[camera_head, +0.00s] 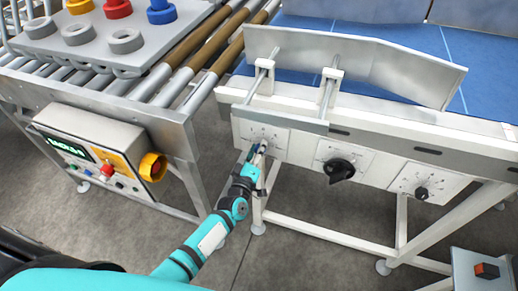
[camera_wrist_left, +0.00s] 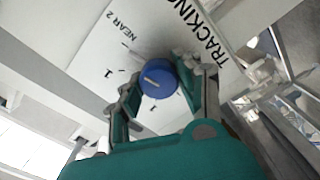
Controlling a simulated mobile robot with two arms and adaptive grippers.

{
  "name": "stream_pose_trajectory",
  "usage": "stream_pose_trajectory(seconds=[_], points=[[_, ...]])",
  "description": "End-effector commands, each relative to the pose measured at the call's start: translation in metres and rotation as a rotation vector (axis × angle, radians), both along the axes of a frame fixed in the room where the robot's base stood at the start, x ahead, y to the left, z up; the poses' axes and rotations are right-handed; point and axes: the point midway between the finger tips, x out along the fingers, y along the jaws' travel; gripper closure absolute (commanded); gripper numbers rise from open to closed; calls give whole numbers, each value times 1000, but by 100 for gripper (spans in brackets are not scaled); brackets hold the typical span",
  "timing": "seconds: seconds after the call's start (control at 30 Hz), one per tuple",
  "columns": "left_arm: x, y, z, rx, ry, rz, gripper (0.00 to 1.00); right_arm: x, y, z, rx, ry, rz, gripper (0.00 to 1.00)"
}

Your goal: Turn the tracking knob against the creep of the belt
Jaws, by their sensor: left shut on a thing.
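The tracking knob (camera_wrist_left: 158,79) is blue with a pale pointer line and sits on a white plate (camera_wrist_left: 95,62) lettered "TRACKING" and "NEAR 2". In the left wrist view my left gripper (camera_wrist_left: 157,85) has one finger on each side of the knob and is shut on it. In the head view my left gripper (camera_head: 258,152) reaches the leftmost plate (camera_head: 270,137) on the conveyor's side rail and hides most of the knob. The blue belt (camera_head: 400,52) runs behind a metal guide (camera_head: 350,62). My right gripper is in neither view.
A large black knob (camera_head: 340,169) and a smaller black knob (camera_head: 421,193) sit on plates to the right. A control box (camera_head: 92,150) with a yellow-collared switch is at left, below a roller conveyor (camera_head: 190,75). A grey box with a red switch (camera_head: 486,270) stands at lower right.

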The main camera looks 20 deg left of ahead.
Motion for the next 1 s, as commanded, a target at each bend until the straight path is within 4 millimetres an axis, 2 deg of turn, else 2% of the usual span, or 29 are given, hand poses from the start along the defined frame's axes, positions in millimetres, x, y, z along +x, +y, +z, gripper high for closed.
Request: stream_pose_trajectory(seconds=[0.53, 0.57, 0.7, 0.73, 1.0], points=[[-1, 0, -2, 22, 4, -1, 98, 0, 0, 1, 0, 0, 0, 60], [-1, 0, -2, 22, 4, -1, 62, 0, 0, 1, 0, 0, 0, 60], [-1, 0, -2, 21, 3, 0, 44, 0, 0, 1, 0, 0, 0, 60], [-1, 0, -2, 21, 3, 0, 41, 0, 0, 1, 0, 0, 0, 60], [-1, 0, -1, 21, 1, 0, 41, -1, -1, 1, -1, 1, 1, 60]])
